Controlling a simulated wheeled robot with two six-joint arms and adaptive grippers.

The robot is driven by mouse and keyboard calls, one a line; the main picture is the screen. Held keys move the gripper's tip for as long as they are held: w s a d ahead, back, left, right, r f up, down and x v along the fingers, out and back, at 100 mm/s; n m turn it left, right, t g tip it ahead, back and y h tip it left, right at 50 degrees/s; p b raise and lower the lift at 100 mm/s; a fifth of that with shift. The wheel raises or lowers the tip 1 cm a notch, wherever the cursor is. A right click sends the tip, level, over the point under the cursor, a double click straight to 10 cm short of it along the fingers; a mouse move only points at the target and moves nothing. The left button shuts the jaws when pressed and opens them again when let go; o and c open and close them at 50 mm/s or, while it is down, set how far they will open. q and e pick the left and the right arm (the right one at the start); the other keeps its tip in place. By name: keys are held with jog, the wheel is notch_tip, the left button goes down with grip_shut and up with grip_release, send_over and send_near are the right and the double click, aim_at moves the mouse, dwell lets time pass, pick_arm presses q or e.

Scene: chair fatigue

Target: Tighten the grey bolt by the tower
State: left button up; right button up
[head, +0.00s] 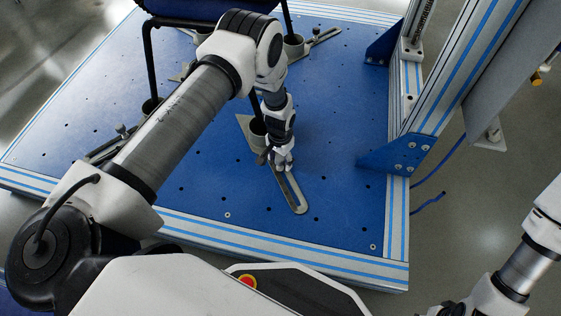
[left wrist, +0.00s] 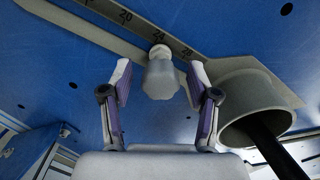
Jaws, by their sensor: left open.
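The grey bolt (left wrist: 160,78) stands on the slotted metal clamp bar in the left wrist view, with its wide knob-like head toward the camera. My left gripper (head: 281,160) points down over the clamp bar (head: 291,190) near the tower (head: 430,100). In the left wrist view its two purple-grey fingers (left wrist: 160,84) are open, one on each side of the bolt head, with visible gaps. In the head view the bolt is largely hidden by the gripper. My right arm enters at the lower right, but its gripper is not in view.
A round metal cup (left wrist: 262,92) holding a black chair leg stands close beside the bolt, right of my fingers in the left wrist view. The blue perforated platform (head: 340,215) is clear in front. A blue bracket (head: 400,152) braces the tower's foot.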

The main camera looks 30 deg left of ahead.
pick_arm(q)
jog(key=shift+r+n, duration=0.2)
jog(key=shift+n, duration=0.7)
jog(key=shift+f+n, duration=0.15)
jog(key=shift+n, duration=0.45)
